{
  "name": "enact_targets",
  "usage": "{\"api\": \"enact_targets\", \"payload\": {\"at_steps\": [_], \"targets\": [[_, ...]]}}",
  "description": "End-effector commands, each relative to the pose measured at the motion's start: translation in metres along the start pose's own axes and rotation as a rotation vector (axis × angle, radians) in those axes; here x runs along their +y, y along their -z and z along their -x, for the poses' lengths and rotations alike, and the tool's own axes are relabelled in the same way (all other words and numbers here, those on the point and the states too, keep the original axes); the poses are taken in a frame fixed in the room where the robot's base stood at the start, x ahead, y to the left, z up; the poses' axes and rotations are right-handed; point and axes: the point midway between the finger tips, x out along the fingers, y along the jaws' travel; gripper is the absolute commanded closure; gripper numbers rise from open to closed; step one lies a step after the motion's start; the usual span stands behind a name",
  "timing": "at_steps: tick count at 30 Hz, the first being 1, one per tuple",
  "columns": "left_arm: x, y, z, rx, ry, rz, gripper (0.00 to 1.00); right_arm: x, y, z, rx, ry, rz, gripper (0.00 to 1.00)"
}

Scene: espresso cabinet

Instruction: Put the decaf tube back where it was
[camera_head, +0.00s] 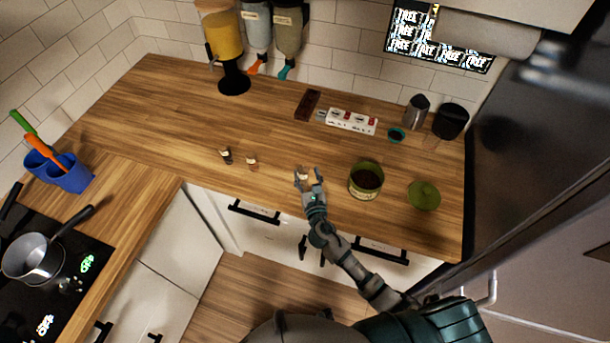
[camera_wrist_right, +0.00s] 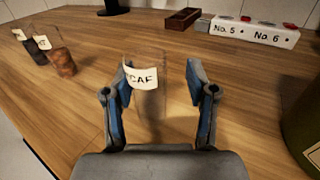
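The decaf tube (camera_wrist_right: 142,76) is a small clear tube with a white label reading "CAF", its first letters hidden. It stands upright near the counter's front edge; it also shows in the head view (camera_head: 304,174). My right gripper (camera_head: 308,174) is low over the counter with its fingers apart on both sides of the tube. In the wrist view the gripper (camera_wrist_right: 158,95) has the label close to its left finger and a gap on the right. I cannot make out a grip. My left gripper is not clearly visible.
Two labelled tubes with dark and brown contents (camera_head: 226,155) (camera_head: 252,162) stand to the left. Behind are a dark wooden box (camera_head: 307,105) and a white numbered rack (camera_head: 351,121). An open green tin (camera_head: 366,181) and its lid (camera_head: 424,195) lie right. The counter's left middle is clear.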

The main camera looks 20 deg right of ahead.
Motion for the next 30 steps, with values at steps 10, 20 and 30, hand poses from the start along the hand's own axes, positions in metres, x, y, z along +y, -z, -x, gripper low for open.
{"api": "enact_targets", "payload": {"at_steps": [10,20,30], "targets": [[0.016,0.003,0.001,0.003,-0.018,0.003,0.6,0.004,-0.001,0.019,0.002,-0.002,0.004,0.43],[0.006,0.0,-0.003,0.0,-0.007,-0.001,0.6,0.003,-0.001,0.091,0.002,-0.003,0.001,0.43],[0.007,-0.001,-0.006,0.0,-0.008,0.001,0.6,0.003,-0.003,0.12,-0.001,0.0,0.001,0.43]]}}
